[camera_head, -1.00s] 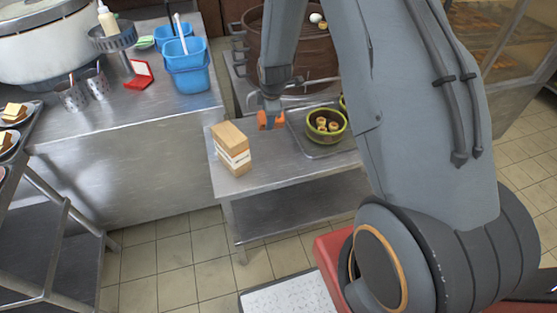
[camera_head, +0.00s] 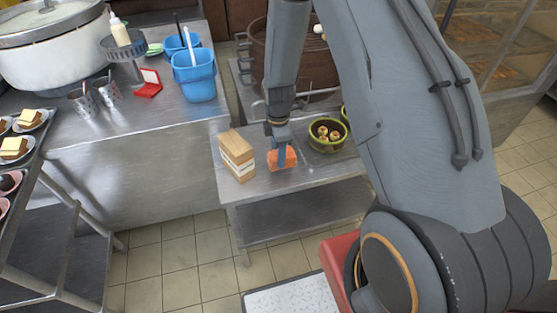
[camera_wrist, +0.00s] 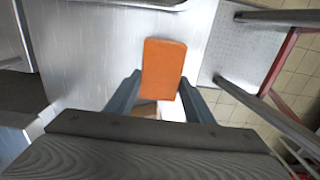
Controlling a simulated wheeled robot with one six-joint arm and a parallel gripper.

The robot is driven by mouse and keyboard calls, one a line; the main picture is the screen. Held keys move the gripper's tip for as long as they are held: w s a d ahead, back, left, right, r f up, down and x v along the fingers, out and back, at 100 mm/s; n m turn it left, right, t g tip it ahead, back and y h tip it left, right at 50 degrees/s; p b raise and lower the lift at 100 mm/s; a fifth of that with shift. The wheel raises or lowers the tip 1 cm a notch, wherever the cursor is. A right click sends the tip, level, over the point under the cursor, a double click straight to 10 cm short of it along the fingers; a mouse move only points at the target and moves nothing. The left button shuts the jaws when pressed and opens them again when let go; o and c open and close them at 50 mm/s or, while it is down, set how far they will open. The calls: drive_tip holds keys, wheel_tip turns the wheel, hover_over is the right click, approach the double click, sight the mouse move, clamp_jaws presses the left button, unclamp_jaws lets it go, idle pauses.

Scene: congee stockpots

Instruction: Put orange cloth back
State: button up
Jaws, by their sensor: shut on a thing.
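The orange cloth (camera_head: 284,160) is in my gripper (camera_head: 281,147), over the low steel table (camera_head: 262,190) in the head view. In the wrist view the orange cloth (camera_wrist: 163,68) is a flat, rounded rectangle pinched at its near end between the two fingers of my gripper (camera_wrist: 163,88). My gripper is shut on it. The cloth is just right of a tan box and left of a green bowl. I cannot tell whether the cloth touches the tabletop.
The tan box (camera_head: 237,157) stands on the low table, and the green bowl (camera_head: 327,134) holds several small round items. Two blue buckets (camera_head: 195,77) stand on the higher steel counter (camera_head: 130,115) at left. A large pot (camera_head: 45,50) stands behind. A trolley with plates is at far left.

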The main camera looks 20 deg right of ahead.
drive_tip(key=shift+f+p, duration=0.6)
drive_tip(key=shift+f, duration=1.4)
drive_tip(key=o, duration=1)
drive_tip(key=shift+c, duration=0.2)
drive_tip(key=shift+r, duration=0.15)
